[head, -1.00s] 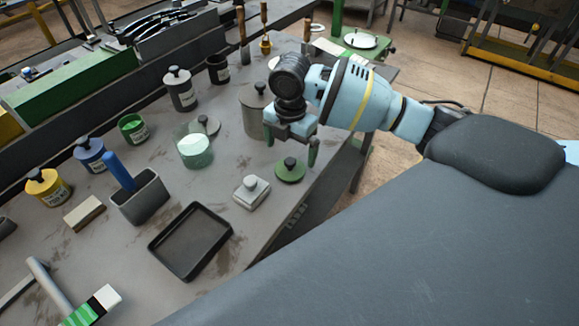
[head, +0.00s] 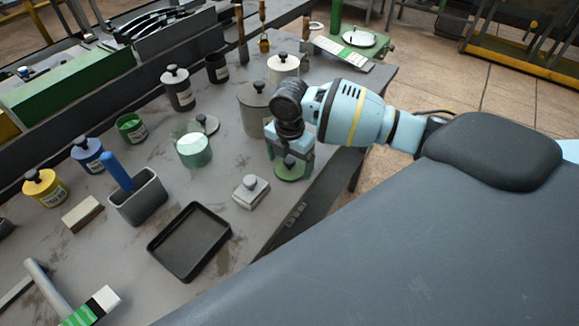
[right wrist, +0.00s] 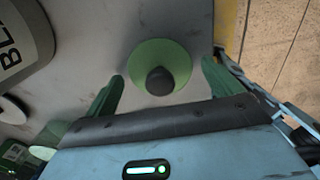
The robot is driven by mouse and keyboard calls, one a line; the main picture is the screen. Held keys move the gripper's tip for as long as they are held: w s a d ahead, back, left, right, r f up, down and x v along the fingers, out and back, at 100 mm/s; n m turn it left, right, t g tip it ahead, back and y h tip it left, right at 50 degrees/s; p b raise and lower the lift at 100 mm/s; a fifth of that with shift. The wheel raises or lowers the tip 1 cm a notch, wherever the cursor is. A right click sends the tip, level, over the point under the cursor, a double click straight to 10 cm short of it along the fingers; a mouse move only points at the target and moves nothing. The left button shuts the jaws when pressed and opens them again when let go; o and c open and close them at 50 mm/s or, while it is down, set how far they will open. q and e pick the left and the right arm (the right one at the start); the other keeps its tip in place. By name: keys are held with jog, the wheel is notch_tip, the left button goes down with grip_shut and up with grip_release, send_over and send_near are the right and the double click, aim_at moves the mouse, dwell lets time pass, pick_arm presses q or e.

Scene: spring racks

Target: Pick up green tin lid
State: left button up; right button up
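The green tin lid (head: 288,171) is a round green disc with a dark knob, lying on the workbench near its right edge. It also shows in the right wrist view (right wrist: 160,66), with the knob at its middle. My right gripper (head: 290,162) is directly over the lid, pointing down, and hides part of it. In the right wrist view its green fingers (right wrist: 160,88) are spread wide, one on each side of the knob, with nothing between them gripped. My left gripper is not in view.
A grey lidded canister (head: 254,115) stands close behind and left of the right gripper. The bench edge lies just right of the lid.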

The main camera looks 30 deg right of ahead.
aim_at(289, 159)
jog(key=c, duration=0.8)
jog(key=shift+c, duration=0.2)
jog(key=shift+r, duration=0.1)
jog(key=shift+r, duration=0.5)
notch_tip(289, 159, up, 2)
jog(key=shift+r, duration=0.15)
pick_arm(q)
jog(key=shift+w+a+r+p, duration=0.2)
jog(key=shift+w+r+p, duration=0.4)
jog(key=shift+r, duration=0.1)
pick_arm(e)
jog(key=s+a, duration=0.3)
jog(key=s, duration=0.4)
jog(key=s+a+r, duration=0.1)
jog(key=s+a, duration=0.2)
jog(key=s, duration=0.4)
jog(key=shift+s+r, duration=0.25)
jog(key=shift+s, duration=0.1)
jog(key=shift+a, duration=0.15)
